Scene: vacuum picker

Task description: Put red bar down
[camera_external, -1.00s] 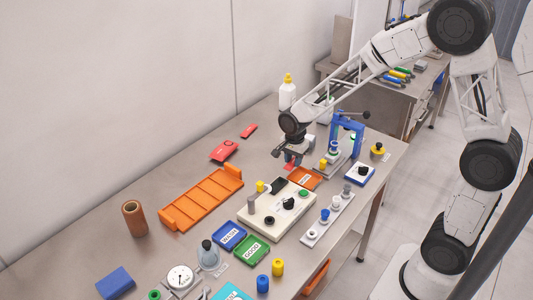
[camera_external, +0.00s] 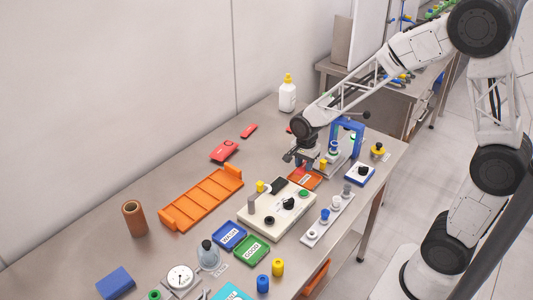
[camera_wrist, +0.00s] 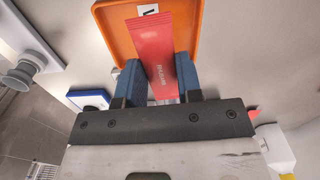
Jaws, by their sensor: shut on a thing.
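My gripper (camera_external: 303,164) is over the small orange tray (camera_external: 312,182) near the far end of the bench. In the wrist view the blue-padded fingers of my gripper (camera_wrist: 158,80) are shut on the red bar (camera_wrist: 152,42). The bar is flat, with pale lettering, and its free end reaches out across the orange tray (camera_wrist: 112,30), overlapping part of a white label. I cannot tell whether the bar touches the tray floor.
A cream control box (camera_external: 272,222) with knobs stands in front of the tray. A blue-framed press (camera_external: 347,135) stands close on the right, with a blue-edged box (camera_external: 361,172) nearby. Bare bench lies left of the tray.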

